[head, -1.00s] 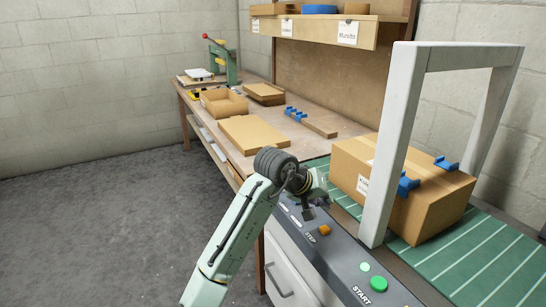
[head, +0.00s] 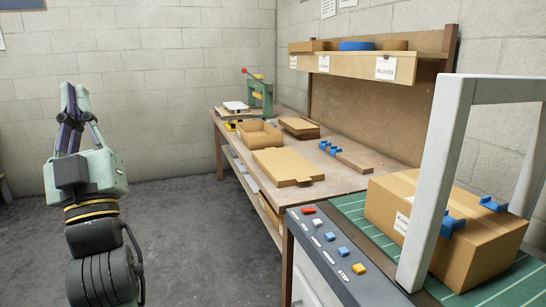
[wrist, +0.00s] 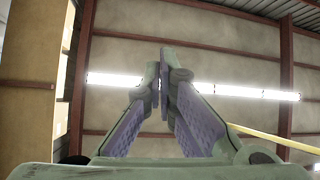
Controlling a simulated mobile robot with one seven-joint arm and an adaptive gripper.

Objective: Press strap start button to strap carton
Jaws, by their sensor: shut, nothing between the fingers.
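The closed brown carton (head: 485,256) sits on the green conveyor (head: 350,207) under the pale strapping arch (head: 436,160), at the right of the head view. The grey control panel (head: 322,262) runs along the machine's near side, with red, blue and orange buttons. The green start button is not in the head view now; the orange button (head: 358,268) by the STEP lettering is. My gripper (head: 70,88) is at the far left, pointing up, shut and empty, well away from the panel. In the wrist view its fingers (wrist: 164,62) meet against the ceiling.
Open grey floor (head: 190,235) lies between my arm and the bench.

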